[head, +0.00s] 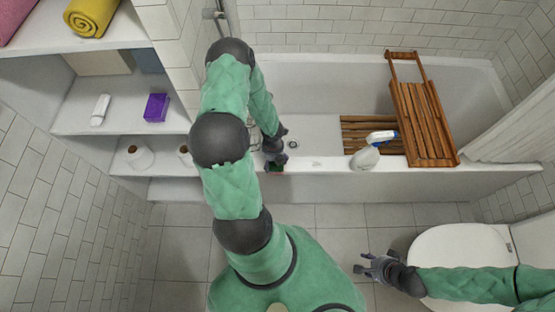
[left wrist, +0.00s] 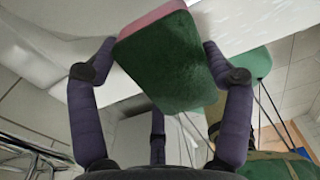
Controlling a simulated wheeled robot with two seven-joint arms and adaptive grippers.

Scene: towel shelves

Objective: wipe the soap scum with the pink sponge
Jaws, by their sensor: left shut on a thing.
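The pink sponge has a dark green scouring side. In the left wrist view the sponge (left wrist: 165,62) sits between the fingers of my left gripper (left wrist: 161,48), its pink layer at the top. In the head view my left gripper (head: 275,158) is at the front rim of the bathtub, and a small bit of the sponge (head: 275,168) shows below it, at the rim. I cannot tell whether it touches the rim. A faint greyish mark (head: 316,164), possibly the soap scum, lies on the rim to the right. My right gripper (head: 372,268) is open and empty above the floor, beside the toilet.
A white spray bottle (head: 366,152) with a blue head stands on the rim (head: 440,172) further right. A wooden rack (head: 428,120) lies across the tub. Shelves at left hold a purple box (head: 156,107) and a yellow towel (head: 90,18). A toilet (head: 455,255) stands at lower right.

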